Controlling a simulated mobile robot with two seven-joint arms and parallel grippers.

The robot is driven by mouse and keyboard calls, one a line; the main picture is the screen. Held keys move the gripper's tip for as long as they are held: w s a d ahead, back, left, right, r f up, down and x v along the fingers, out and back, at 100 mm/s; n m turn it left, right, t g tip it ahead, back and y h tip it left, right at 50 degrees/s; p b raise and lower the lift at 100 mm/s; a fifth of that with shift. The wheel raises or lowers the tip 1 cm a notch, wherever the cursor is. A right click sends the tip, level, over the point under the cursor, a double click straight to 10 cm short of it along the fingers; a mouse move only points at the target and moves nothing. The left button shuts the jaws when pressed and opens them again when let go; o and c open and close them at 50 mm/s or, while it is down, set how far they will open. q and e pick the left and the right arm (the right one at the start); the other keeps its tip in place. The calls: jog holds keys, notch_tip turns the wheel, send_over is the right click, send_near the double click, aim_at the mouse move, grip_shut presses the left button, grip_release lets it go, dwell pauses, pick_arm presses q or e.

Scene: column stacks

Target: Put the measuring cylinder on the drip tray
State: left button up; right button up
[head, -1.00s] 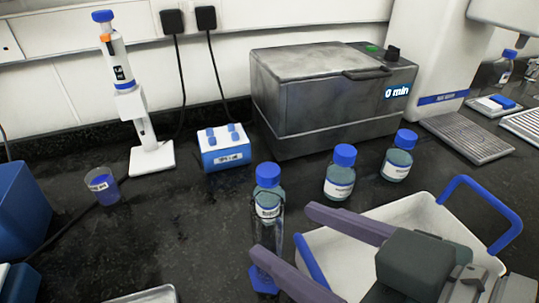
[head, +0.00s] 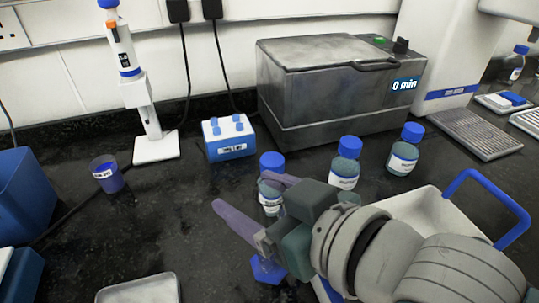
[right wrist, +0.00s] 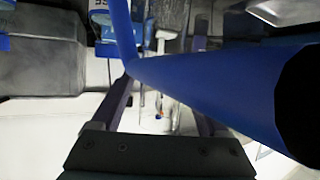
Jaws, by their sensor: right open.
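The measuring cylinder is clear, with a blue base (head: 267,270); it stands on the dark bench near the middle front in the head view. My right gripper (head: 239,190) is open, its purple fingers pointing left at the cylinder's upper part. The fingers cover much of the glass, and I cannot tell whether it lies between them. The open fingers also show in the right wrist view (right wrist: 160,95). The drip tray (head: 475,133) is a grey ribbed plate below the white machine at the right, with nothing on it. My left gripper is out of view.
A white crate (head: 425,203) with blue handles stands close under my right arm; a blue bar (right wrist: 210,85) crosses the right wrist view. Blue-capped bottles (head: 345,165) stand behind the gripper, before a grey bath (head: 330,110). A blue cup (head: 106,175) stands left.

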grip_shut()
dwell(0.5)
